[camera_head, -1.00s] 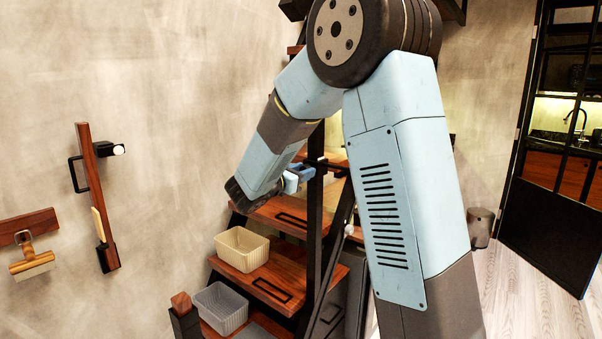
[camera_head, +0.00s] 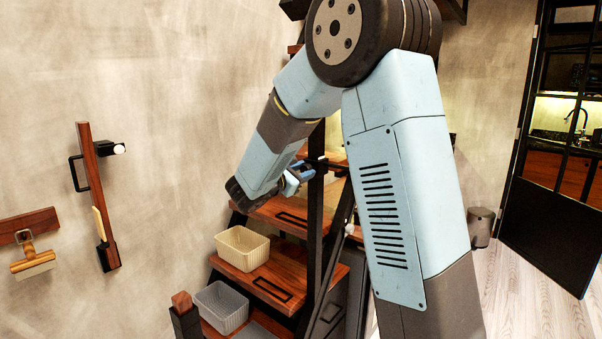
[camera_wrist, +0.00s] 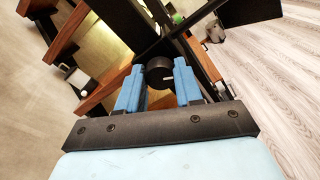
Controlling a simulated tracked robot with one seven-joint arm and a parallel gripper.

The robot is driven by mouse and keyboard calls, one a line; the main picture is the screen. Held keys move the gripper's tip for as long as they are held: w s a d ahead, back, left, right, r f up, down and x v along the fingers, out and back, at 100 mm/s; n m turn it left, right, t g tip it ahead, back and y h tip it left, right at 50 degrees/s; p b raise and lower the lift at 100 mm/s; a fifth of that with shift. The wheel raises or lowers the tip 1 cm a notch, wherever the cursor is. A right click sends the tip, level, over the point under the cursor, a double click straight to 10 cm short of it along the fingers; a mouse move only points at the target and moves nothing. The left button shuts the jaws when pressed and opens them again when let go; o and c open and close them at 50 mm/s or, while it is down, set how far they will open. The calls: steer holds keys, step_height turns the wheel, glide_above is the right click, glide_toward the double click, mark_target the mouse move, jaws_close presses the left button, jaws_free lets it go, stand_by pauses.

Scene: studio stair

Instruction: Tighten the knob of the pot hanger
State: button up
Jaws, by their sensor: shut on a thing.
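In the wrist view a round black knob (camera_wrist: 159,72) with a small pale mark sits between the two blue fingers of my gripper (camera_wrist: 159,84). The fingers press on it from both sides. Behind the knob a dark beam of the stair frame runs across the view. In the head view my gripper (camera_head: 297,176) is beside the dark upright post of the wooden stair shelf. The knob cannot be made out there. I cannot tell the rest of the pot hanger from the dark frame.
A cream basket (camera_head: 243,249) and a grey basket (camera_head: 221,307) stand on the wooden steps below my gripper. A wooden rail with a black handle (camera_head: 98,197) hangs on the left wall. A dark-framed glass door (camera_head: 553,232) stands at the right, with bare floor before it.

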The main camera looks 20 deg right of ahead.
steer(key=m, duration=0.6)
steer(key=shift+s+d+m, duration=0.1)
steer(key=shift+d+m, duration=0.05)
steer(key=shift+m, duration=0.15)
steer(key=m, duration=0.5)
steer(key=shift+f+m, duration=0.15)
steer(key=shift+m, duration=0.25)
steer(key=shift+d, duration=0.1)
steer(key=o, duration=1)
steer(key=shift+o, duration=0.2)
steer(key=shift+s+a, duration=0.1)
steer(key=shift+a, duration=0.15)
steer(key=v, duration=1.3)
steer(key=shift+a, duration=0.2)
steer(key=shift+s+d, duration=0.1)
steer(key=shift+s, duration=0.1)
